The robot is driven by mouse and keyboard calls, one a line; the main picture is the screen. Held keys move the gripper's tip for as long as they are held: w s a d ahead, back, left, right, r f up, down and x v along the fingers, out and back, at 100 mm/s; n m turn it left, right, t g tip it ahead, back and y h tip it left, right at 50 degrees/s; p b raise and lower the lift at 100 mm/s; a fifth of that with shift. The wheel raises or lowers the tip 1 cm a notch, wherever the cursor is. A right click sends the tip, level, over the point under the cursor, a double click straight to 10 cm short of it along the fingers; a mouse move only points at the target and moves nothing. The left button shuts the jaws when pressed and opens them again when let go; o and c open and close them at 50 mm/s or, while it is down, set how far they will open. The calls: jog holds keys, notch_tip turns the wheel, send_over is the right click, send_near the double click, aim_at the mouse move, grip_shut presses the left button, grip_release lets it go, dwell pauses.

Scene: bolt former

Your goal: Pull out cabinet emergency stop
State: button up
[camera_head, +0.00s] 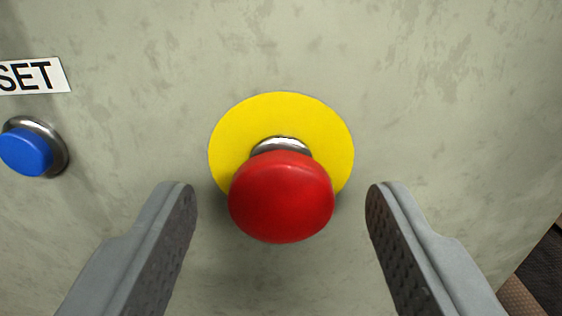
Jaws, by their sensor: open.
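The emergency stop is a red mushroom-shaped button (281,198) in the middle of the head camera view. It stands out from a yellow round plate (281,110), with a silver collar (281,147) behind its head. My gripper (281,202) is open. One finger is to the left of the red button and the other to the right, with a visible gap on each side. I cannot tell exactly how far the fingertips are in depth from the button head.
The grey-green, worn cabinet panel (440,90) fills most of the view. A blue push button (27,150) with a metal ring is at the left, under a white label (35,76) reading "SET". The panel's edge shows at the lower right, with a dark surface beyond it.

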jog(key=shift+w, duration=0.35)
jog(key=shift+c, duration=0.3)
jog(key=c, duration=1)
jog(key=shift+s, duration=0.5)
jog(key=o, duration=1.1)
jog(key=shift+c, duration=0.2)
